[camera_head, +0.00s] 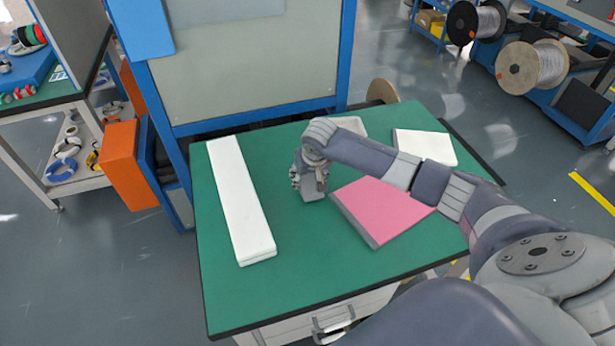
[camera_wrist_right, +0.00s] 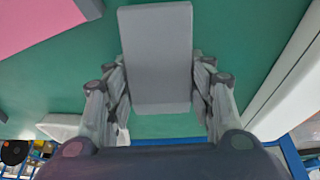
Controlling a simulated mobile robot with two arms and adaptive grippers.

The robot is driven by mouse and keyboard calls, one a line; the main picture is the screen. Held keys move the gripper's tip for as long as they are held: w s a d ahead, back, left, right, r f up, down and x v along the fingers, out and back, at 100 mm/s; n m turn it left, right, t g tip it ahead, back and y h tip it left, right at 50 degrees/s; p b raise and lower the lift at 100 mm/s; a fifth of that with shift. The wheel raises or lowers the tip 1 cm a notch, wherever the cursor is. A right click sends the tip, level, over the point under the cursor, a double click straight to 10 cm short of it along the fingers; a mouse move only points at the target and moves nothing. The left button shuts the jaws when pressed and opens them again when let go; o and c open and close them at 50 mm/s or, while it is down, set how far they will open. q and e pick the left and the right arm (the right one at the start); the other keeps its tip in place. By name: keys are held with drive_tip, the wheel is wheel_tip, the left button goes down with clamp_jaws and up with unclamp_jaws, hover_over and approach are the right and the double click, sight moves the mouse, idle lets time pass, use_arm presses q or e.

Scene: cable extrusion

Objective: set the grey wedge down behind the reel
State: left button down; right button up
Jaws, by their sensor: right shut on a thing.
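My right gripper (camera_head: 308,180) is over the green table, shut on the grey wedge (camera_head: 313,194). In the right wrist view the wedge (camera_wrist_right: 156,58) looks like a plain grey block between the two fingers (camera_wrist_right: 160,100). Whether its lower end touches the table cannot be told. Several reels show, and which one the task means is unclear: a wooden one (camera_head: 382,91) partly hidden behind the table's far edge, a wooden-faced one (camera_head: 530,68) and a dark one (camera_head: 462,24) at the back right. My left gripper is not in view.
On the green table (camera_head: 300,265) lie a long white block (camera_head: 240,200) at left, a pink block (camera_head: 385,208) right of the gripper and a white block (camera_head: 426,147) at far right. A pale object (camera_head: 352,125) sits behind my wrist. The table's front is clear.

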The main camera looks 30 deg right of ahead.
drive_tip(key=shift+w+f, duration=0.1)
drive_tip(key=shift+f, duration=0.3)
drive_tip(key=o, duration=1.2)
drive_tip(key=shift+f, duration=0.15)
